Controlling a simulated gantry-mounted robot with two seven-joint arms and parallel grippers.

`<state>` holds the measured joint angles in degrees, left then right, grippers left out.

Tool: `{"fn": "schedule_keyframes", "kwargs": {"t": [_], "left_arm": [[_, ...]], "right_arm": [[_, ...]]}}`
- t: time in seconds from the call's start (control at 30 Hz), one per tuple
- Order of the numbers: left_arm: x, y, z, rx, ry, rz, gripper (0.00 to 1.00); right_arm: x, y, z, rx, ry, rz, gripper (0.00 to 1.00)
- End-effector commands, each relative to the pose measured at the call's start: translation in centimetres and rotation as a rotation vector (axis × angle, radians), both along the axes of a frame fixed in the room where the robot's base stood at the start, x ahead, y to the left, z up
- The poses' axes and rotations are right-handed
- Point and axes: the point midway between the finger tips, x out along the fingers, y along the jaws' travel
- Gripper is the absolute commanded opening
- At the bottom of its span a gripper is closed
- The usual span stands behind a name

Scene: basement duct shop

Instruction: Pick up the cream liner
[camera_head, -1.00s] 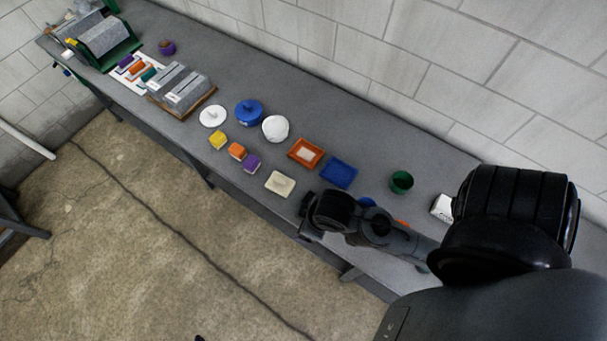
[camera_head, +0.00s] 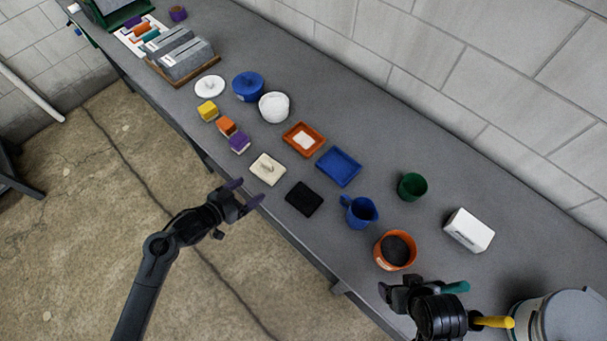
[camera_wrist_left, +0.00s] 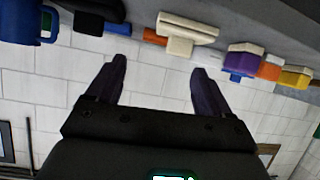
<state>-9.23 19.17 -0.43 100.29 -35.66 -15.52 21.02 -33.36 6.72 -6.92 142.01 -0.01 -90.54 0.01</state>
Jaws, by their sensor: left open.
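The cream liner (camera_head: 267,169) is a flat square piece with a raised grip on top. It lies near the table's front edge, and it also shows in the left wrist view (camera_wrist_left: 188,30). My left gripper (camera_head: 247,194) is open and empty at the front edge, just short of the liner and apart from it. In the left wrist view its two dark purple fingers (camera_wrist_left: 160,66) are spread, with nothing between them. My right gripper (camera_head: 392,293) is at the lower right near the orange pot; its jaws do not show clearly.
A black square (camera_head: 304,198) lies right of the liner, and a purple block (camera_head: 239,143) lies left of it. Behind are an orange tray (camera_head: 303,139) and a blue tray (camera_head: 338,166). A blue pitcher (camera_head: 360,211) and orange pot (camera_head: 396,250) stand further right.

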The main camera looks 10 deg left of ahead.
Motion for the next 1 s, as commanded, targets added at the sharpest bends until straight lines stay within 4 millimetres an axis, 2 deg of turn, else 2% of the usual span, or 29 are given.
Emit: {"fn": "schedule_keyframes", "kwargs": {"t": [0.03,0.3,0.6,1.0], "left_arm": [[0.9,0.5,-0.8,0.009,-0.015,0.004,0.81],[3.6,1.1,-0.1,0.024,-0.071,0.006,0.81],[6.8,-0.7,-1.2,0.023,-0.077,0.007,0.81],[9.1,-1.8,-2.5,0.022,-0.077,0.007,0.81]], "right_arm": [[0.0,0.0,-1.4,0.000,-0.001,0.000,0.79],[0.2,0.0,-3.2,-0.001,-0.006,0.001,0.79],[0.2,-0.1,-3.5,-0.005,-0.008,0.003,0.79],[0.1,-0.1,-3.7,-0.005,-0.005,0.002,0.79]]}}
